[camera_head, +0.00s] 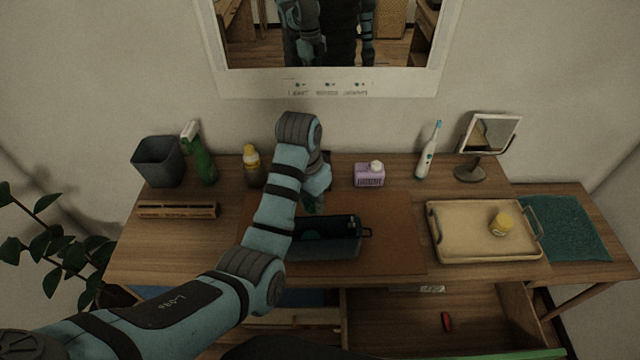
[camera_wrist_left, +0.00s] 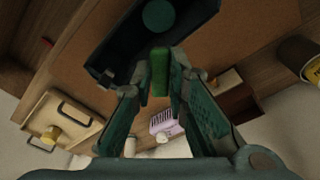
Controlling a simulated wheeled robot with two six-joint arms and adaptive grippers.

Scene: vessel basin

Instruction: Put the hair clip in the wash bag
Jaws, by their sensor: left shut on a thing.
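The dark, open-topped wash bag (camera_head: 335,244) sits on the brown mat in the middle of the table, a loop handle on its right end. In the left wrist view the wash bag (camera_wrist_left: 110,45) lies at the top, with a round teal thing inside. My left gripper (camera_head: 315,204) is at the bag's far side, partly hidden by my own arm. In the left wrist view my left gripper (camera_wrist_left: 160,78) is shut on a green block-like piece, seemingly the hair clip (camera_wrist_left: 159,70), beside the bag's rim. Its height over the rim is unclear. My right gripper is out of view.
A tray (camera_head: 440,250) with a yellow item stands right of the mat (camera_head: 400,235). A purple box (camera_head: 369,175), yellow-capped bottle (camera_head: 252,165), green spray bottle (camera_head: 203,160) and grey bin (camera_head: 158,162) stand along the back. An open drawer below holds a red item (camera_head: 446,322).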

